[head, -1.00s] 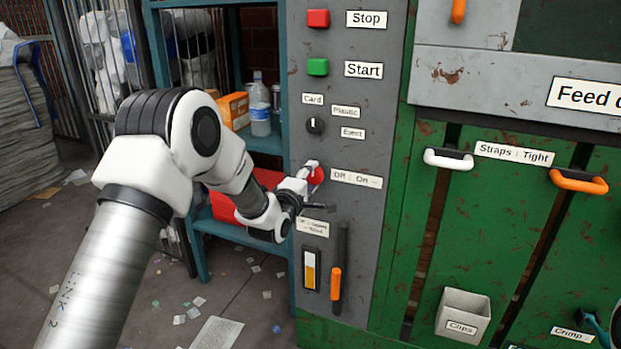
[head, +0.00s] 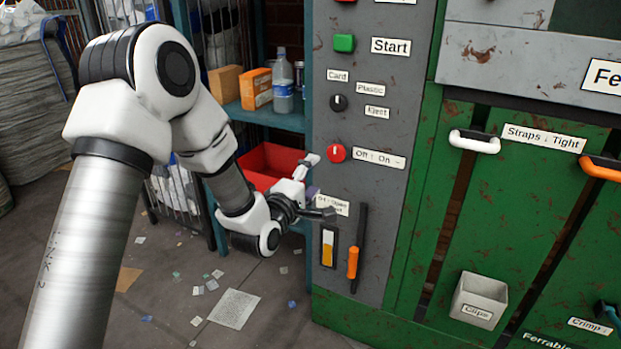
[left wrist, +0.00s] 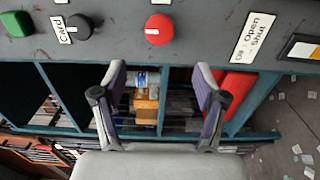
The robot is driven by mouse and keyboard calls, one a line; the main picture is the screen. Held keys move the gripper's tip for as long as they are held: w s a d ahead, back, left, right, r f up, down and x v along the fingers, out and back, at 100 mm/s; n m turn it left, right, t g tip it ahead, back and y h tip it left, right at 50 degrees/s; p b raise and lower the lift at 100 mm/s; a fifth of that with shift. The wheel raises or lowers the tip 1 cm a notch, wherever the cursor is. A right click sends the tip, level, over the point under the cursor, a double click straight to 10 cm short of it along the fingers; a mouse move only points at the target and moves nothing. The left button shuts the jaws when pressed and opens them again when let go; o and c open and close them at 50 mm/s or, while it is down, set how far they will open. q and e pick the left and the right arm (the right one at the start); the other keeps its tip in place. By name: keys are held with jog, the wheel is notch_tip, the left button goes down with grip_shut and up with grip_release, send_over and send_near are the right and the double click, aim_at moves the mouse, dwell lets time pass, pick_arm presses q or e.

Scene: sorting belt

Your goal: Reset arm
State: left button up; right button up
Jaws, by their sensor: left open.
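My left gripper (head: 316,188) is open and empty, just left of and in front of the grey control panel (head: 392,215). A red round knob (head: 336,153) with a white mark sits on the panel beside the "Off : On" label (head: 379,158). The knob is close to the upper finger but now shows clear of it. In the left wrist view, the two open fingers (left wrist: 160,85) have nothing between them, and the red knob (left wrist: 158,29) lies beyond their tips, apart from them. My right gripper is not in view.
A green start button (head: 344,43) and a black selector (head: 338,102) are above the knob. An orange-handled lever (head: 353,262) is below. A teal shelf (head: 265,118) with boxes, a bottle and a red bin (head: 268,163) stands behind my arm. Scraps litter the floor.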

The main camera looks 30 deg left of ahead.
pick_arm(q)
jog(key=shift+s, duration=0.3)
